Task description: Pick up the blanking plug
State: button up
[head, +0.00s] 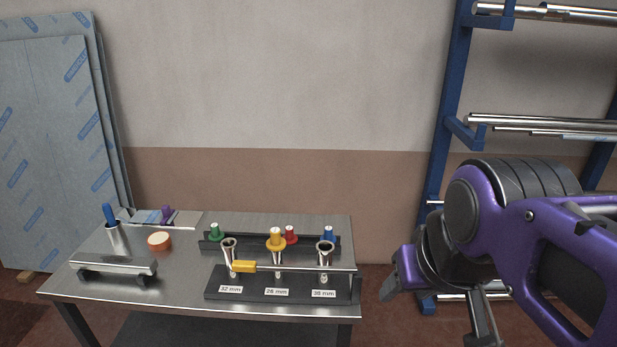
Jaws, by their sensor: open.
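Several plug-like pieces with coloured knobs show on the steel table; the view does not tell which is the blanking plug. A yellow one (276,238) stands at the middle ring of a dark stand (215,284). Green (214,232), red (290,234) and blue (328,234) ones stand in a dark rack (345,243) behind. The rings at left (229,244) and right (325,247) look empty. My gripper (437,308) is right of the table, apart from all of these, open with nothing seen between its fingers.
A blue rack (444,120) with metal tubes stands right; film-wrapped sheets (45,150) lean left.

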aim_at(329, 235)
jog(key=l+u, duration=0.2)
jog(key=l, duration=0.2)
jog(key=k+l+u, duration=0.2)
jog(key=l, duration=0.15)
jog(key=l+u, duration=0.25)
jog(key=l, duration=0.15)
jog(key=i+l+u, duration=0.1)
jog(key=l+u, duration=0.15)
jog(key=l, duration=0.15)
jog(key=i+l+u, duration=0.1)
jog(key=l+u, duration=0.15)
jog(key=l, duration=0.15)
jog(key=i+l+u, duration=0.2)
jog(key=l, duration=0.15)
jog(key=i+l+u, duration=0.2)
jog(key=l, duration=0.15)
jog(key=l+u, duration=0.25)
jog(key=l, duration=0.15)
jog(key=k+j, duration=0.05)
